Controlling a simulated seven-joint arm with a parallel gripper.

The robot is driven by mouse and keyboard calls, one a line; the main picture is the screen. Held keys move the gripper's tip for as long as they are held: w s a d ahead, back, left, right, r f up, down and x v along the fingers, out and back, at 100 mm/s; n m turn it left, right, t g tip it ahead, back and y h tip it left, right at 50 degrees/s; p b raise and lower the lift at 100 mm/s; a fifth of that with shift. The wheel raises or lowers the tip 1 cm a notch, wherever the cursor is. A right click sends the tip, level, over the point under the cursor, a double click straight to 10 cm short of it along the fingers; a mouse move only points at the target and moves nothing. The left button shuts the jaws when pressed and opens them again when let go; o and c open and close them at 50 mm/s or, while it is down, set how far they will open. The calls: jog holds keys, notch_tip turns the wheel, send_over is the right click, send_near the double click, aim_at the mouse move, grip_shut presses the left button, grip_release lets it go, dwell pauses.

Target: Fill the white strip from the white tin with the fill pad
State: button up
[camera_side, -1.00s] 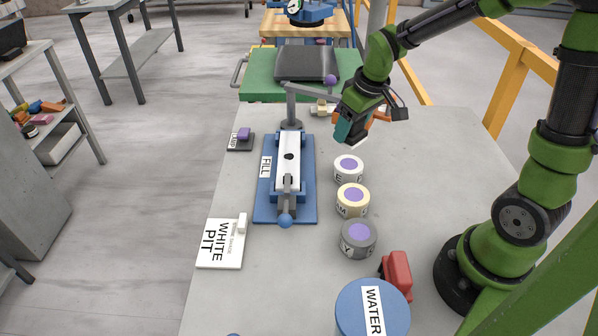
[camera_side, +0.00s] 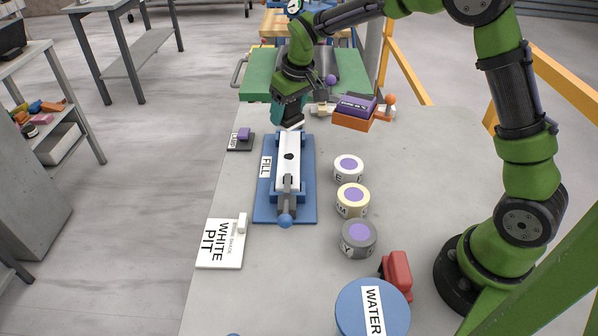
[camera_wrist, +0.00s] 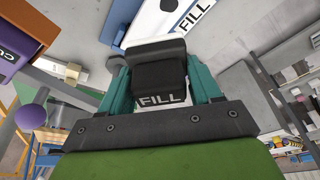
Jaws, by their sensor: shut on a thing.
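The white strip (camera_side: 290,146) lies in a blue holder (camera_side: 306,205) labelled FILL, with a dark pit near its middle. The strip and its pit also show at the top of the wrist view (camera_wrist: 150,22). My gripper (camera_side: 292,117) is over the strip's far end. It is shut on the fill pad (camera_wrist: 160,85), a black block labelled FILL with a white face at its far end. The pad seems to be above the strip; contact cannot be told. The white tin (camera_side: 348,172), with a purple disc inside its rim, stands right of the holder.
A cream tin (camera_side: 353,208) and a grey tin (camera_side: 358,246) stand nearer. An orange and purple box (camera_side: 353,121) is right of my gripper. A card reading WHITE PIT (camera_side: 218,250), a small purple-handled block (camera_side: 243,134), a red object (camera_side: 397,272) and a WATER tub (camera_side: 350,310) surround the holder.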

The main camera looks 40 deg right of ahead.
send_over(286, 152)
jog(key=d, duration=0.2)
jog(key=shift+s+a+x, duration=0.1)
jog(key=shift+s+x, duration=0.05)
jog(key=shift+x, duration=1.25)
jog(key=shift+s+a+x, duration=0.1)
jog(key=shift+s+x, duration=0.1)
jog(key=shift+x, duration=1.2)
jog(key=shift+f, duration=1.1)
jog(key=shift+a, duration=0.1)
jog(key=shift+s+a+r, duration=0.15)
jog(key=shift+s+a, duration=0.95)
jog(key=shift+s, duration=0.05)
jog(key=shift+s+a, duration=1.05)
jog(key=shift+s+a+f, duration=0.1)
jog(key=shift+f, duration=0.2)
jog(key=shift+w+d, duration=1.3)
jog(key=shift+d, duration=0.2)
jog(key=shift+w+d, duration=0.95)
jog(key=shift+r, duration=0.1)
